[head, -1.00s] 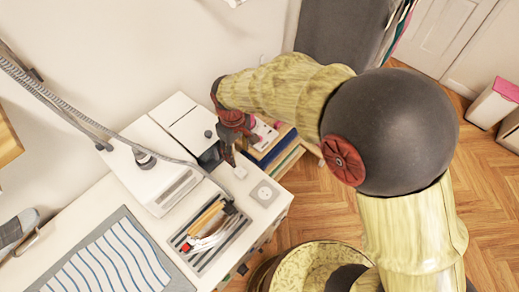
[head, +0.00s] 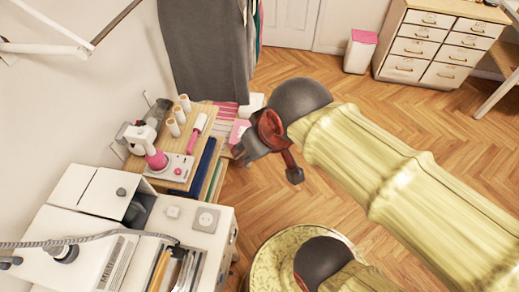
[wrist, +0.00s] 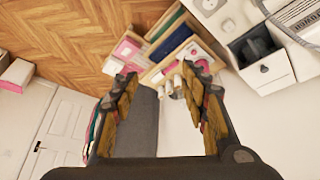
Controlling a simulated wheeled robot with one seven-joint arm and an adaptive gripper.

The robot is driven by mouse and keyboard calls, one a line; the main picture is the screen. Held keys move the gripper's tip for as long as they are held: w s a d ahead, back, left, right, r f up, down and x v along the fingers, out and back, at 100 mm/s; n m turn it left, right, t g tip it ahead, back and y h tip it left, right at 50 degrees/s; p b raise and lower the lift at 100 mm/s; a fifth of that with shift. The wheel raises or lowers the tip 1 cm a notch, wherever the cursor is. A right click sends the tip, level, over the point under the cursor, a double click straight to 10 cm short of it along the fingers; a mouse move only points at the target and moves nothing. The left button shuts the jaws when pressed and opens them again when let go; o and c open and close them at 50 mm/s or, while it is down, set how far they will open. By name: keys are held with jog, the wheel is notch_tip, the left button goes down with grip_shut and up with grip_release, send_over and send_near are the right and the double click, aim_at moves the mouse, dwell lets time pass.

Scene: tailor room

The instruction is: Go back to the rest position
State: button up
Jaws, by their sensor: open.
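My gripper (head: 268,164) hangs over the wooden floor, to the right of the white desk and the small shelf in the head view. Its fingers are spread apart with nothing between them. In the wrist view my gripper (wrist: 160,77) shows two separated fingers with wood-coloured pads, and the shelf with its spools lies beyond them. My yellow-sleeved arm reaches in from the lower right of the head view.
The white desk (head: 205,245) fills the lower left. A wooden shelf top (head: 190,148) beside it holds several white spools and a pink-and-white device (head: 153,155). A grey cloth (head: 205,50) hangs behind. Open floor (head: 330,65) lies beyond my arm, before a white drawer cabinet (head: 440,45).

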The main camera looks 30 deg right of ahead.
jog(key=shift+s+d+m, duration=0.3)
jog(key=shift+s+d, duration=0.15)
jog(key=shift+s, duration=0.15)
